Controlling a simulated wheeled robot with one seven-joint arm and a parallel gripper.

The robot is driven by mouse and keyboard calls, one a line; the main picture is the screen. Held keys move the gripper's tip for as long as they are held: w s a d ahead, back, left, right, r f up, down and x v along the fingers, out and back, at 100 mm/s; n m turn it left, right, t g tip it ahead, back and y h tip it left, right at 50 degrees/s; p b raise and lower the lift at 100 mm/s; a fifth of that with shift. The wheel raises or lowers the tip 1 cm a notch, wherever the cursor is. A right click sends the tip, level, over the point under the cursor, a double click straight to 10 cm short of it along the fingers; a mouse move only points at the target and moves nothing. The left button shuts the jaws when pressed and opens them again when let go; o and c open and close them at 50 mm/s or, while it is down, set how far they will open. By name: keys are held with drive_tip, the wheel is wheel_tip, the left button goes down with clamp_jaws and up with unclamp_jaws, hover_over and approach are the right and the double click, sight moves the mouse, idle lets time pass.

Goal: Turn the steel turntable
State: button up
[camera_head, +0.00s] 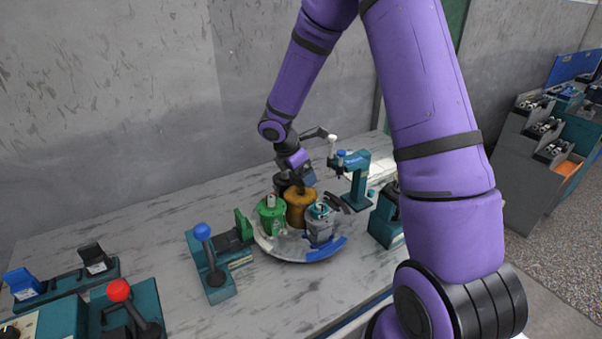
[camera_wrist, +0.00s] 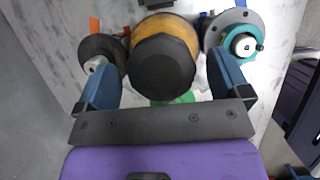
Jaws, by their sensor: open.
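The steel turntable (camera_head: 285,246) is a round, worn metal disc on the bench in the head view, with a blue patch on its front right rim. It bears a green part (camera_head: 271,217), an ochre cylinder (camera_head: 301,208), a grey and teal part (camera_head: 319,226) and a dark part behind. My gripper (camera_head: 306,183) is above the far side of the turntable, close to the ochre cylinder. In the wrist view my gripper (camera_wrist: 164,78) is open, its blue fingers on either side of the ochre cylinder (camera_wrist: 163,27) with its black end. I cannot tell whether they touch it.
A blue-knobbed lever (camera_head: 208,258) stands left of the turntable, and a red-knobbed lever (camera_head: 130,305) is at front left. A teal press-like fixture (camera_head: 356,178) stands behind right. My arm hides part of the bench's right side. Bare bench (camera_head: 140,218) lies at left.

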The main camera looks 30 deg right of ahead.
drive_tip(key=shift+d+f, duration=0.15)
drive_tip(key=shift+f, duration=0.2)
drive_tip(key=shift+c, duration=0.3)
drive_tip(key=c, duration=1.2)
drive_tip(key=shift+c, duration=0.2)
